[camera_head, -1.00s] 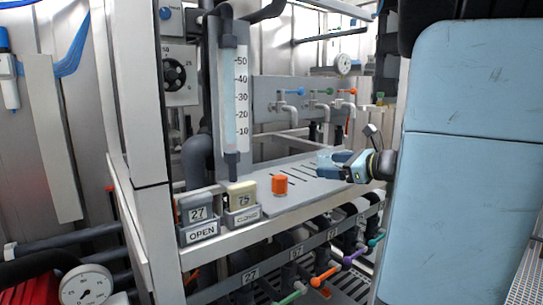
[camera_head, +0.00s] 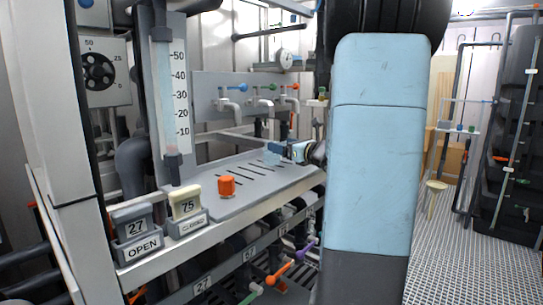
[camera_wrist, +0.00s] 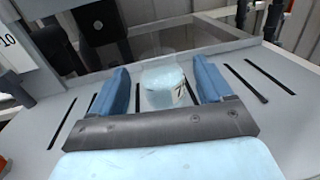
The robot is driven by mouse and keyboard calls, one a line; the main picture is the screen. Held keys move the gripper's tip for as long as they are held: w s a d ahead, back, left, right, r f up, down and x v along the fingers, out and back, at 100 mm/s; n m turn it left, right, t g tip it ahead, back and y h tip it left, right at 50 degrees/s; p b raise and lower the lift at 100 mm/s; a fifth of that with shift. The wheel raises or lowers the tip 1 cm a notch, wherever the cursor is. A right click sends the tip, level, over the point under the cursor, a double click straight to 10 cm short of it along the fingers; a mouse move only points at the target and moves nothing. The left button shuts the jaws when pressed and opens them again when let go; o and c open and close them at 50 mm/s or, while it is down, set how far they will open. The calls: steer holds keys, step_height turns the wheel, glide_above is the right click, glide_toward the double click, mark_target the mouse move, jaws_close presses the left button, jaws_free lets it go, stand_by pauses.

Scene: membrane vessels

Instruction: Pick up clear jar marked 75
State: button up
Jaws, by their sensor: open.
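A pale, see-through jar (camera_wrist: 160,88) stands upright on the grey slotted counter. In the wrist view it sits between the two blue fingers of my gripper (camera_wrist: 161,76), with a gap visible on each side. A small label shows on the jar's right side, with only part of a mark like a 7 readable. In the head view my gripper (camera_head: 287,152) is low over the counter's far part, and the jar is hard to make out there. My gripper is open.
An orange object (camera_head: 226,186) stands nearer on the counter (camera_head: 205,204). Taps (camera_head: 262,101) and a scaled tube (camera_head: 163,95) rise behind.

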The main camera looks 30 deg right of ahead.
steer(key=shift+f+x, duration=0.15)
steer(key=shift+x, duration=1.2)
steer(key=shift+f+x, duration=0.1)
steer(key=shift+x, duration=1.25)
steer(key=shift+a, duration=0.15)
steer(key=shift+s, duration=0.1)
